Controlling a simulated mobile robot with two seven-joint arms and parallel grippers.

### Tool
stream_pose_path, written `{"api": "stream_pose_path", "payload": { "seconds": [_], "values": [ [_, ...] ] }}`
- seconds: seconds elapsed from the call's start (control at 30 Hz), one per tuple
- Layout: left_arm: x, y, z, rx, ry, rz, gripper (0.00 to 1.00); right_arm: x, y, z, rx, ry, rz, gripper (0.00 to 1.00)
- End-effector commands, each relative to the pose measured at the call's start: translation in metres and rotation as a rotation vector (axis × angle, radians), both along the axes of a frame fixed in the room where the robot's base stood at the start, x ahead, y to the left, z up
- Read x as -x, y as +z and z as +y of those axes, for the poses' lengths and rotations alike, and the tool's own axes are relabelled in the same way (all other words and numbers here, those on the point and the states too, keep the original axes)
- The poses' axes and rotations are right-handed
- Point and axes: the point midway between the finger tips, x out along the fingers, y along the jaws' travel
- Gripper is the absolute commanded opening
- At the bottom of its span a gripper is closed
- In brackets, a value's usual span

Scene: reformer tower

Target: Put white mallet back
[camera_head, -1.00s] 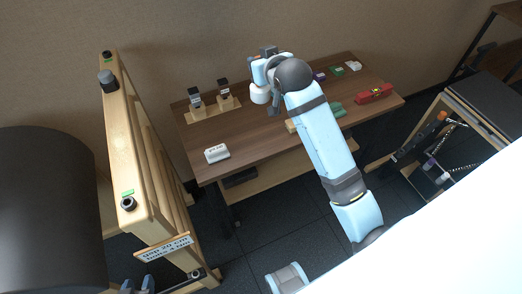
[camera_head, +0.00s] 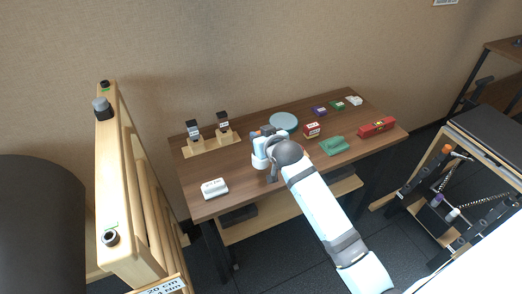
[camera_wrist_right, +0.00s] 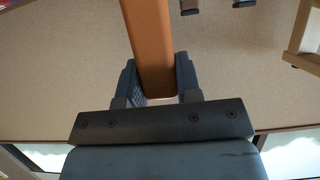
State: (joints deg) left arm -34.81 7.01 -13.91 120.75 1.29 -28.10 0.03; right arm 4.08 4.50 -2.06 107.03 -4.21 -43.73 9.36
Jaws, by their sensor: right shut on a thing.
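My right gripper (camera_wrist_right: 161,88) is shut on a flat orange-brown handle (camera_wrist_right: 150,45), which I take to be the white mallet's. The handle runs up out of the top of the right wrist view, and no mallet head shows there. In the head view my right gripper (camera_head: 258,137) is above the front middle of the wooden table (camera_head: 232,186), with a small orange bit showing at it. I cannot make out a white mallet head there. My left gripper is not in view.
The table holds a white labelled block (camera_head: 214,188), a stand with two dark-topped pieces (camera_head: 210,145), a light blue disc (camera_head: 284,121), a red-white box (camera_head: 312,130), a green piece (camera_head: 334,145) and a red case (camera_head: 377,127). A wooden frame (camera_head: 125,180) stands left, a rack (camera_head: 450,190) right.

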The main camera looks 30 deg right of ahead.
Motion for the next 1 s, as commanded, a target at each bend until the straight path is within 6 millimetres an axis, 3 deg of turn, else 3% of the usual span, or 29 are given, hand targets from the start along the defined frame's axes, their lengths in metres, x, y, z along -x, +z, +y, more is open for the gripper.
{"api": "stream_pose_path", "payload": {
  "seconds": [0.17, 0.4, 0.77, 0.8, 0.9, 1.0],
  "values": [
    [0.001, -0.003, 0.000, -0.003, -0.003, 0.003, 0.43, 0.000, -0.012, 0.000, 0.000, 0.000, -0.001, 0.00],
    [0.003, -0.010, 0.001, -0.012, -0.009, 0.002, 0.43, 0.000, -0.046, 0.000, 0.001, 0.000, 0.000, 0.00],
    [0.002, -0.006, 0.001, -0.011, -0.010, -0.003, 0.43, 0.000, -0.049, 0.000, 0.001, 0.000, -0.001, 0.00],
    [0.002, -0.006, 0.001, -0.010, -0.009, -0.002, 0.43, 0.000, -0.051, 0.000, 0.001, 0.000, 0.000, 0.34],
    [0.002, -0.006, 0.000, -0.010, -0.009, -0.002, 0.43, 0.000, -0.050, 0.000, 0.001, 0.000, 0.000, 0.57],
    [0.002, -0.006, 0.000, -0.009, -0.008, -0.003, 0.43, 0.000, -0.050, 0.000, 0.001, 0.000, 0.000, 0.57]
  ]
}}
